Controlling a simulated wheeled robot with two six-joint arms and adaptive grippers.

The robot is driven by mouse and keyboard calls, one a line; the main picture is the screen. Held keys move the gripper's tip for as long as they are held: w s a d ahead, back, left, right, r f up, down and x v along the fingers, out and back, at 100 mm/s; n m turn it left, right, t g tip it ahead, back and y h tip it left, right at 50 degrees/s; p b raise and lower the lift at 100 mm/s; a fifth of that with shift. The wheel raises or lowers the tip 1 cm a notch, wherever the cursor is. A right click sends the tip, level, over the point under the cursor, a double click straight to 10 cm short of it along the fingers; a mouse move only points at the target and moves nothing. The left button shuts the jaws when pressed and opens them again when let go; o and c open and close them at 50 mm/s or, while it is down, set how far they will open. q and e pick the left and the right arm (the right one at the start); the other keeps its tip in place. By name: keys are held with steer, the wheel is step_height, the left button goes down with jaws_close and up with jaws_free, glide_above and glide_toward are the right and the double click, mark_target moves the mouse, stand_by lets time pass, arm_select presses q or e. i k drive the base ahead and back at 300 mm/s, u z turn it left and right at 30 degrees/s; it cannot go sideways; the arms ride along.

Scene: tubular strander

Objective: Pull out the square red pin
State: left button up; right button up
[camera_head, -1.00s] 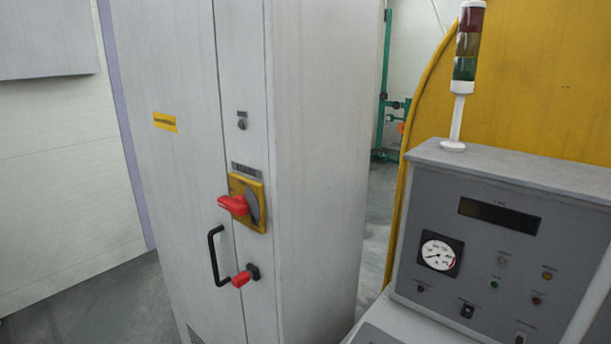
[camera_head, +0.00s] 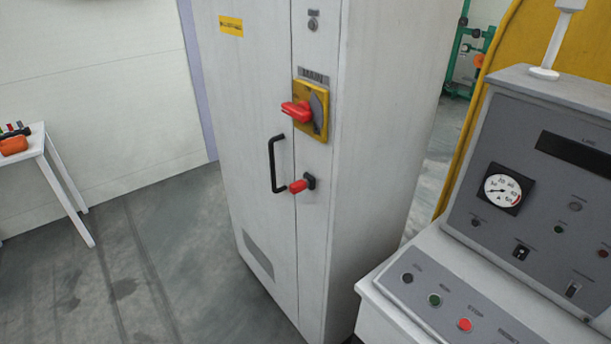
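A small red pin (camera_head: 298,186) sticks out of a black mount on the front of a tall light grey cabinet (camera_head: 380,150). It sits just right of the black door handle (camera_head: 277,164). Above it, a larger red rotary handle (camera_head: 297,111) sits on a yellow plate (camera_head: 322,125) under a label that reads MAIN. The pin's exact cross-section is too small to tell. Neither of my grippers shows in the head view.
A grey control console (camera_head: 545,185) with a gauge and several buttons stands close to the cabinet's right. A white table (camera_head: 45,150) with an orange object (camera_head: 13,145) stands at the far left. The floor (camera_head: 140,265) left of the cabinet is clear.

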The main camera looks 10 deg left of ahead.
mark_target(298, 186)
steer(key=z, duration=3.05)
steer(key=k, duration=1.45)
steer(key=u, duration=1.1)
